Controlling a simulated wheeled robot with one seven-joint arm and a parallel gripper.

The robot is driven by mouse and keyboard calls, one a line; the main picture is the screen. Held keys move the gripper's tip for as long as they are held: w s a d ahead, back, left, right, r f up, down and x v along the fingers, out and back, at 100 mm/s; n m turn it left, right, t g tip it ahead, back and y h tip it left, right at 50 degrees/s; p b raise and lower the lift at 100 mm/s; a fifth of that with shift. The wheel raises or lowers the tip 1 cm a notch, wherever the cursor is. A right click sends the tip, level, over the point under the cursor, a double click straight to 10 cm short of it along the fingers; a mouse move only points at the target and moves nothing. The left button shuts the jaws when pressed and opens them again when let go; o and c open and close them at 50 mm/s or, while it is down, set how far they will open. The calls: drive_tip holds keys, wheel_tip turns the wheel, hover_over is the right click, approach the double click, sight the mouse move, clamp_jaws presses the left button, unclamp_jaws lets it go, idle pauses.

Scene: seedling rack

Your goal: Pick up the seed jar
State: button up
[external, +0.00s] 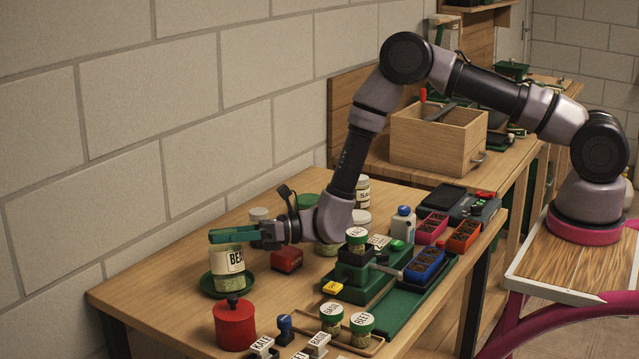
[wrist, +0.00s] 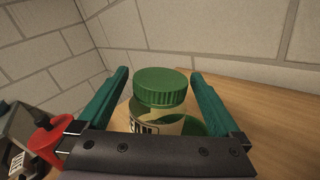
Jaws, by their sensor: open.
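The seed jar (external: 228,262) is glass with a cream label that reads partly "BEA". It stands upright on a round green saucer (external: 206,284) near the far left of the table. In the wrist view its green ribbed lid (wrist: 161,88) sits between two green fingers. My gripper (external: 226,236) is open at lid height, and a finger hides the lid in the external view. I cannot tell whether the fingers touch the jar lower down.
A red lidded pot (external: 235,324) stands just in front of the jar. A small red box (external: 287,260) is to its right. Label stamps and small jars (external: 331,318) crowd the front edge. The table (external: 160,292) is clear to the left of the jar.

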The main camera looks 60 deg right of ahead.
drive_tip(key=x, duration=0.3)
drive_tip(key=shift+w, duration=0.15)
drive_tip(key=shift+a, duration=0.1)
clamp_jaws()
